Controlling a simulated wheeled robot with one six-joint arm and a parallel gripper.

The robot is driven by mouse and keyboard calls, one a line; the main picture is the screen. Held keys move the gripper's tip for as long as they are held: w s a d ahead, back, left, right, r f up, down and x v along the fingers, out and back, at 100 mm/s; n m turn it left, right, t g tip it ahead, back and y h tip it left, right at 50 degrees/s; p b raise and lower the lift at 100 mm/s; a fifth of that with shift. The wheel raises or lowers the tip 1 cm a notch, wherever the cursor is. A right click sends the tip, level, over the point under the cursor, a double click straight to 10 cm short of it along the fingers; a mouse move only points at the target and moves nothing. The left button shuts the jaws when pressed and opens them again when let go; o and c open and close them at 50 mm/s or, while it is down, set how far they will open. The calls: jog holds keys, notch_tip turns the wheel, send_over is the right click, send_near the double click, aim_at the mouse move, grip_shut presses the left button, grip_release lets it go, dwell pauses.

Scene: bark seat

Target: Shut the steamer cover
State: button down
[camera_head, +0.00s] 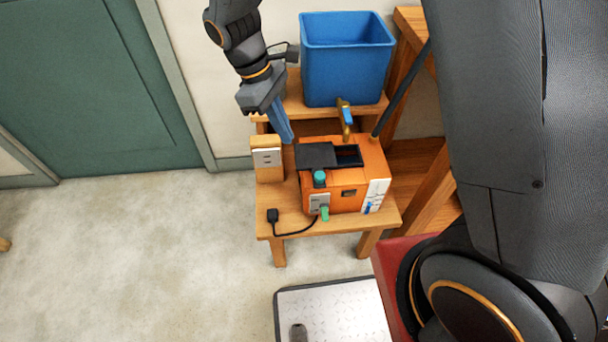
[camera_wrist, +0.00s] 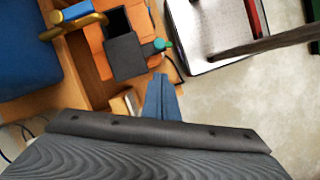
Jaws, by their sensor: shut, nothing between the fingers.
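The steamer is an orange box (camera_head: 345,195) on a small wooden table. Its dark grey cover (camera_head: 316,156) stands open on the left of the top, leaving the dark opening (camera_head: 349,155) uncovered to its right. In the wrist view the cover (camera_wrist: 126,58) shows as a grey flap beside the black opening (camera_wrist: 117,21). My gripper (camera_head: 289,137) points down just left of the cover, near the back left of the box. Its blue fingers (camera_wrist: 158,80) are together and empty, with a gap to the cover in the picture.
A blue bin (camera_head: 346,75) stands on the shelf behind. A brass tap (camera_head: 345,118) rises behind the steamer. A wooden socket block (camera_head: 267,158) stands close left, below my gripper. A teal knob (camera_head: 320,178) and a plug with cable (camera_head: 273,216) are at the front.

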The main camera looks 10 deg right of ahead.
notch_tip(320, 180, down, 3)
jog(key=a+n+b, duration=0.1)
jog(key=a, duration=0.1)
jog(key=h+p, duration=0.1)
send_over(313, 181)
jog(key=a, duration=0.2)
jog(key=shift+n, duration=0.3)
jog(key=shift+w+f, duration=0.2)
jog(key=shift+f, duration=2.1)
jog(key=shift+w+f, duration=0.2)
jog(key=shift+f, duration=2.1)
